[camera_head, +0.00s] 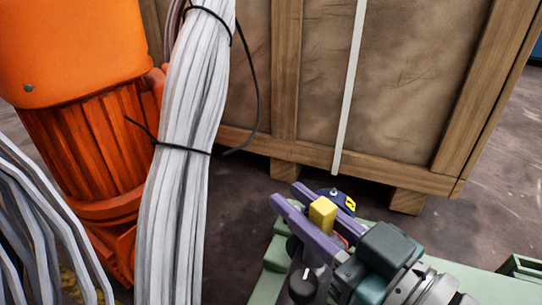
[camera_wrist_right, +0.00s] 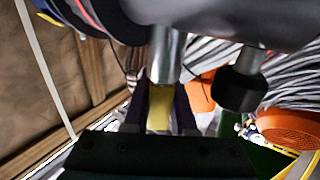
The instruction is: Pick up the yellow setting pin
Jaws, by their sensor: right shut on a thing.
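The yellow setting pin (camera_head: 322,214) shows as a small yellow block between the purple fingers of my right gripper (camera_head: 318,212) in the head view. The right gripper is shut on it, one finger on each side. In the right wrist view the yellow pin (camera_wrist_right: 160,108) sits between the dark purple fingers (camera_wrist_right: 161,112), below a metal cylinder. Its lower part is hidden in the head view. My left gripper is not in view.
A dark blue part with a yellow mark (camera_head: 345,202) lies just behind the fingers. A black knob (camera_head: 303,285) stands close by on a green surface (camera_head: 268,280). A large wooden crate (camera_head: 285,80), a grey cable bundle (camera_head: 190,130) and an orange machine (camera_head: 75,60) stand around.

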